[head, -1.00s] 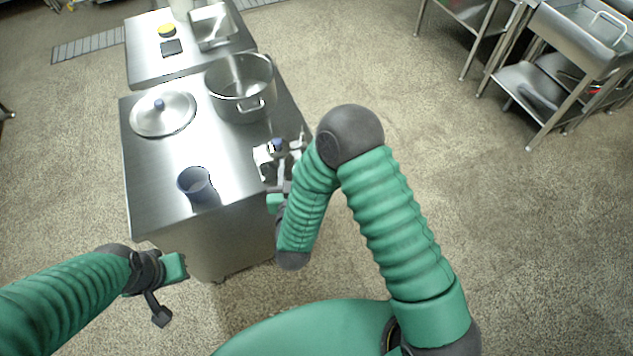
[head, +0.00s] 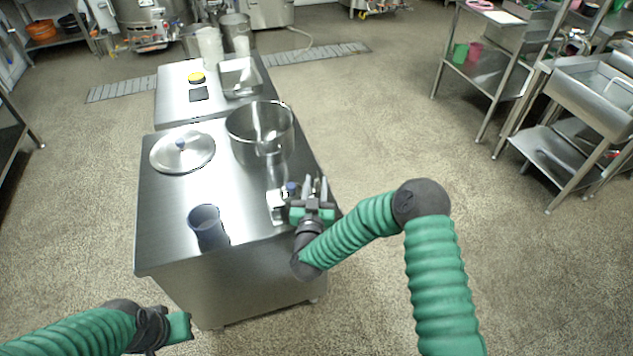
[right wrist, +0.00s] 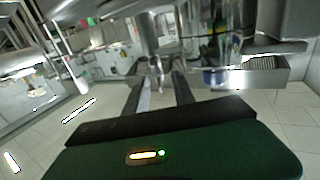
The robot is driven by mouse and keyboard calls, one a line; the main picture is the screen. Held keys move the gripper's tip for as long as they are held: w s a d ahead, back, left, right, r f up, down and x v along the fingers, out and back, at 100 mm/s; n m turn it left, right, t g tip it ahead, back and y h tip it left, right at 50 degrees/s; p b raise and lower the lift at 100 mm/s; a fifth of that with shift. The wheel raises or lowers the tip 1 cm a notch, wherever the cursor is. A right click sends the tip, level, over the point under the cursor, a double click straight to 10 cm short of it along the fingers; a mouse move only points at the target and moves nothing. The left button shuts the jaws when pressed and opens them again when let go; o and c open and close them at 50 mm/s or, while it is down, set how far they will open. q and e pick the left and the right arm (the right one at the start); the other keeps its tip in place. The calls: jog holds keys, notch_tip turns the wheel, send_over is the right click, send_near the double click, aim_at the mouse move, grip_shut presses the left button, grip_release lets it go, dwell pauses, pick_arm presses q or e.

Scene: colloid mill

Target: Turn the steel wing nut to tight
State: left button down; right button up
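My right gripper (head: 316,182) is at the right edge of the steel table, beside a small fitting (head: 278,204) with a blue knob (head: 291,187). In the right wrist view its two dark fingers (right wrist: 161,84) stand apart with a gap between them. A small steel piece (right wrist: 160,67), which looks like the wing nut, hangs below a steel stem (right wrist: 149,38) and lines up with that gap. I cannot tell whether the fingers touch it. In the head view I cannot make the nut out. My left gripper (head: 178,328) is low at the left, away from the table; its fingers are not clear.
A second table (head: 175,108) stands behind. The floor between is clear.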

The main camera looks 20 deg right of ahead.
jog(key=shift+w+d, duration=0.25)
jog(key=shift+w, duration=0.4)
jog(key=shift+c, duration=0.4)
grip_shut()
